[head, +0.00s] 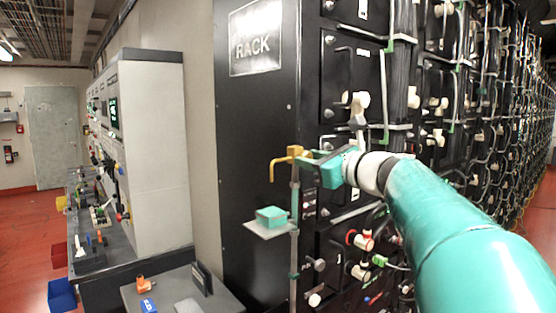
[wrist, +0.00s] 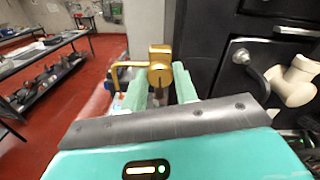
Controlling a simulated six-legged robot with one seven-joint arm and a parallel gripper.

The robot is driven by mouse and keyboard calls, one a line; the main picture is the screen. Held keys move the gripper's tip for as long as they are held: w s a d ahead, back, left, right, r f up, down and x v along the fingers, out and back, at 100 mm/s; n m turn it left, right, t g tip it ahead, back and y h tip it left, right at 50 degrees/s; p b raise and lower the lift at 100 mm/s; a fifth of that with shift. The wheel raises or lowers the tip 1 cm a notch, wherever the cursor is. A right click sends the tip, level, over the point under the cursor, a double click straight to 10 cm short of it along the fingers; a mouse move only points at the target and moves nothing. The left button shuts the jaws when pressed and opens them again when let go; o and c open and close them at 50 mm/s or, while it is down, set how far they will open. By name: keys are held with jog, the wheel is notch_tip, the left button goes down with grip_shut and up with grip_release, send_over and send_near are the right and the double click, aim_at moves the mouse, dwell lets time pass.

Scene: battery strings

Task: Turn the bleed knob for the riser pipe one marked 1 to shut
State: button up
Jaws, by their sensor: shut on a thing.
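A brass tap (head: 290,155) with a bent spout to the left sits at the top of a thin upright riser pipe (head: 294,250) beside the black rack. In the wrist view, the brass knob (wrist: 160,72) has a round slotted face, with the spout to its left. My gripper (head: 307,163) reaches in from the right at the tap's height. Its two green fingers (wrist: 161,85) lie either side of the knob and are shut on it. No number mark is readable on the pipe or knob.
A small shelf (head: 258,230) with a teal block (head: 271,214) juts left of the pipe below the tap. The black rack (head: 258,120) with cables and white fittings stands close behind. A grey console (head: 150,150) and a bench (head: 180,292) stand at left. Red floor (head: 25,235) lies open beyond.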

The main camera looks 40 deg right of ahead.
jog(key=shift+m, duration=0.4)
jog(key=o, duration=1)
jog(key=shift+c, duration=0.2)
jog(key=s, duration=1.4)
jog(key=shift+d, duration=0.2)
